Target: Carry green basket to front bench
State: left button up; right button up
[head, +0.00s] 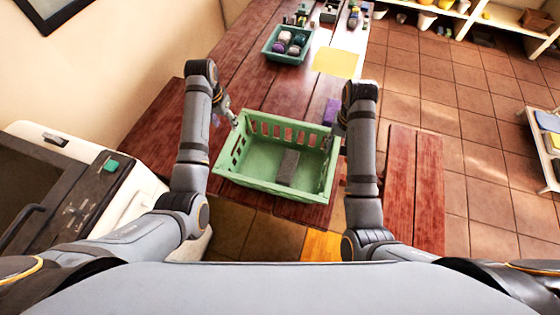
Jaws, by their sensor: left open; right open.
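The green basket (262,187) stands on the red-brown wooden table (172,128) near its front edge, with slotted sides and a dark grey block (288,167) lying inside. My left gripper (232,121) is open at the basket's left end, close to the rim; I cannot tell if it touches. My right gripper (338,128) is at the right end, mostly hidden behind my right arm. A red wooden bench (428,190) is to the right of my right arm; I cannot tell if it is the front bench.
A teal basket (272,53) with round items stands further back on the table. A yellow sheet (335,62) and a purple block (331,110) lie nearby. A white machine (125,205) is at left. Shelves (470,18) stand at the back right. Tiled floor (480,130) at right is clear.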

aim_at(231, 137)
pick_arm(q)
jog(key=f, duration=0.3)
jog(key=w+f, duration=0.1)
jog(key=f, duration=0.6)
jog(key=shift+w+d+f, duration=0.15)
jog(key=shift+d+f, duration=0.05)
jog(key=shift+f, duration=0.1)
pick_arm(e)
notch_tip(231, 137, down, 11)
jog(key=shift+w+r, duration=0.1)
jog(key=shift+r, duration=0.1)
pick_arm(q)
jog(key=shift+c, duration=0.3)
pick_arm(e)
jog(key=shift+c, duration=0.3)
pick_arm(q)
grip_shut()
pick_arm(e)
grip_shut()
